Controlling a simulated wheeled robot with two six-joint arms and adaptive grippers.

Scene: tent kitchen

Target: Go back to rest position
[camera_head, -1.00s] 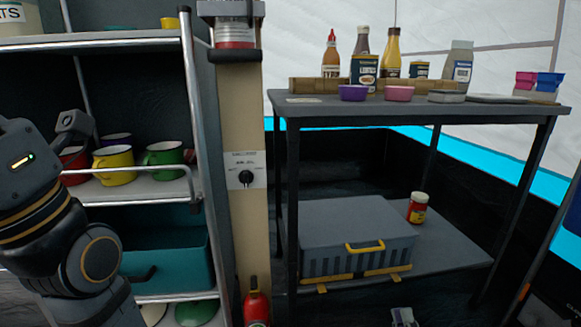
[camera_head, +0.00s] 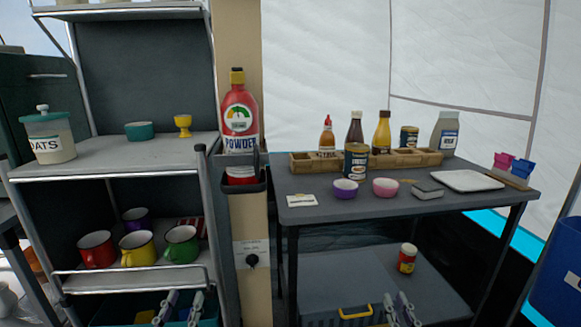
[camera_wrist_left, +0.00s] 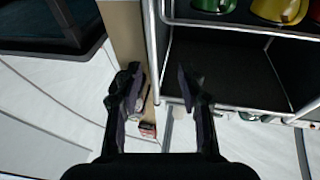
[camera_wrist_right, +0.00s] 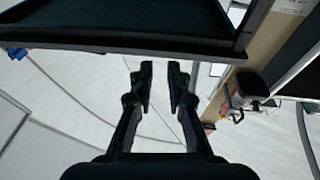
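My left gripper (camera_head: 181,306) is at the bottom edge of the head view, in front of the teal bin under the mug shelf. Its fingers stand wide apart with nothing between them in the left wrist view (camera_wrist_left: 157,88). My right gripper (camera_head: 399,308) is at the bottom edge of the head view, in front of the grey table's lower shelf. Its fingers are apart by a narrower gap, and empty, in the right wrist view (camera_wrist_right: 160,78). Both arms behind the grippers are out of the head view.
Red (camera_head: 97,250), yellow (camera_head: 138,248) and green (camera_head: 181,245) mugs stand on the left rack. The grey table (camera_head: 400,206) holds bottles, two bowls and a white board.

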